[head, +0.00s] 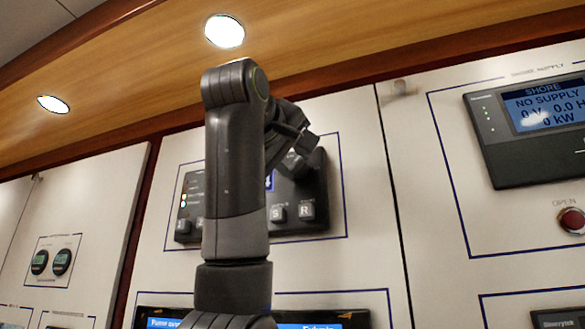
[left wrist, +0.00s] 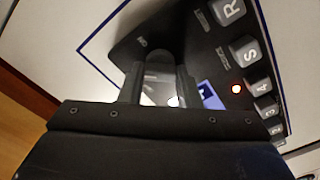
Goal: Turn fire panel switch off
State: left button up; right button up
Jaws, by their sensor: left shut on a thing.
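The fire panel (head: 318,185) is a dark box on a white wall panel, partly hidden behind my left arm. Its S and R keys show below my gripper. My left gripper (head: 298,150) is at the box's upper right part. In the left wrist view the gripper (left wrist: 158,85) is shut on a grey, round-topped piece, seemingly the switch (left wrist: 158,55), on the face of the fire panel (left wrist: 190,45). Its exact setting is hard to tell. My right gripper is out of view.
A shore supply display (head: 545,110) reading "NO SUPPLY" is at the right, with a red button (head: 572,220) below it. Two round gauges (head: 50,262) are at the left. A screen (head: 335,318) lies below the fire panel. A wooden soffit (head: 330,40) with lamps runs above.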

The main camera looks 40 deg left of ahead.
pick_arm(q)
jog(key=n+b, duration=0.1)
jog(key=n, duration=0.3)
jog(key=shift+f+n+b, duration=0.15)
jog(key=shift+n+b, duration=0.15)
jog(key=shift+a+n+b, duration=0.1)
jog(key=shift+n+b, duration=0.35)
jog(key=shift+n, duration=1.45)
jog(key=o, duration=1)
jog(key=shift+c, duration=0.2)
jog(key=shift+s+f+b, duration=0.1)
jog(key=shift+s+b, duration=0.2)
jog(key=shift+s, duration=0.25)
jog(key=b+v, duration=0.4)
jog(key=v, duration=1.2)
jog(key=shift+s, duration=0.2)
